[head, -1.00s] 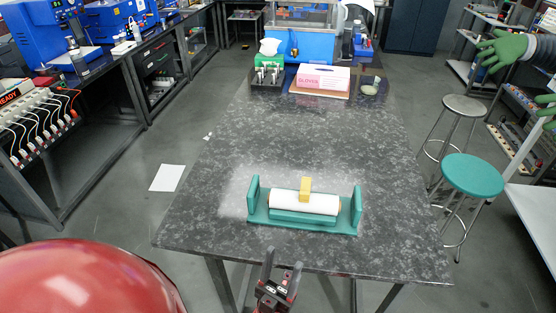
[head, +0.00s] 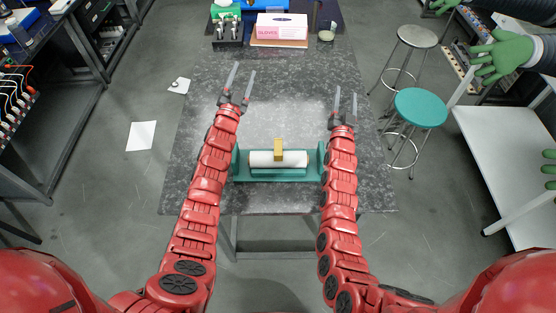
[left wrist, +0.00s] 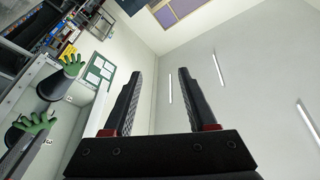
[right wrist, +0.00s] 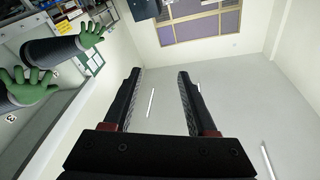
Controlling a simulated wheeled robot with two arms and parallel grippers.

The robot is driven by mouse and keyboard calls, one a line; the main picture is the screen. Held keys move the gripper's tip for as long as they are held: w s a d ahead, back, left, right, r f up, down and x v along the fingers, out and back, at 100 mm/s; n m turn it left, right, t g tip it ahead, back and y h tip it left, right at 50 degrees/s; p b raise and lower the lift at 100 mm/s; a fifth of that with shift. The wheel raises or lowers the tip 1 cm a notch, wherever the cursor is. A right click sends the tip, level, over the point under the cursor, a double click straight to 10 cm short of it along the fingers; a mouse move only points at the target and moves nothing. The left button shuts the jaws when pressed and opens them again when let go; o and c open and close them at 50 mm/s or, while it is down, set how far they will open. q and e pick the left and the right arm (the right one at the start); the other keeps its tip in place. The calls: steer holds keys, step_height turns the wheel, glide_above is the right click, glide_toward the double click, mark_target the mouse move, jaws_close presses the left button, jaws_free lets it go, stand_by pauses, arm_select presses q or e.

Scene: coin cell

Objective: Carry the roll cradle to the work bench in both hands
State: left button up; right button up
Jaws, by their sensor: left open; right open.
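The roll cradle (head: 278,173) is a teal base with an upright plate at each end. It stands on the dark speckled table (head: 215,105) near its front edge. It bears a white roll (head: 262,159) with a yellow block (head: 278,148) at the middle. My left gripper (head: 243,76) is open and empty, above and beyond the cradle's left end. My right gripper (head: 345,102) is open and empty, beyond the cradle's right end. My forearms pass close by both end plates and partly cover them; I cannot tell whether they touch. The wrist views show the jaws apart, facing ceiling and walls.
A pink-and-white glove box (head: 282,26) and a dark rack (head: 228,40) stand at the table's far end. A teal stool (head: 420,107) and a grey stool (head: 416,37) stand to the right. Green-gloved hands (head: 497,56) reach in at the right. White paper (head: 141,135) lies on the floor.

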arm_select(q)
steer(key=w+a+r+n+g+y, duration=0.4)
steer(key=w+a+n+g+y, duration=0.25)
steer(key=w+a+y, duration=0.5)
arm_select(e)
steer(key=w+a+f+n+g+y, duration=0.2)
steer(key=w+a+n+g+y, duration=0.1)
steer(key=w+a+g+y, duration=0.45)
arm_select(q)
steer(key=n+g+h, duration=0.3)
steer(key=g+h, duration=0.3)
steer(key=g, duration=0.8)
glide_above(235, 158)
steer(key=w, duration=0.2)
step_height(235, 158, down, 8)
steer(key=f, duration=0.1)
arm_select(e)
step_height(235, 158, up, 3)
steer(key=n+g+h, duration=0.4)
steer(key=g, duration=0.8)
glide_above(321, 157)
steer(key=w, duration=0.2)
arm_select(q)
steer(key=shift+w+a+r, duration=0.15)
steer(key=shift+a+r, duration=0.1)
arm_select(e)
steer(key=shift+d+f+m, duration=0.1)
steer(key=shift+d+m, duration=0.2)
steer(key=shift+d, duration=0.05)
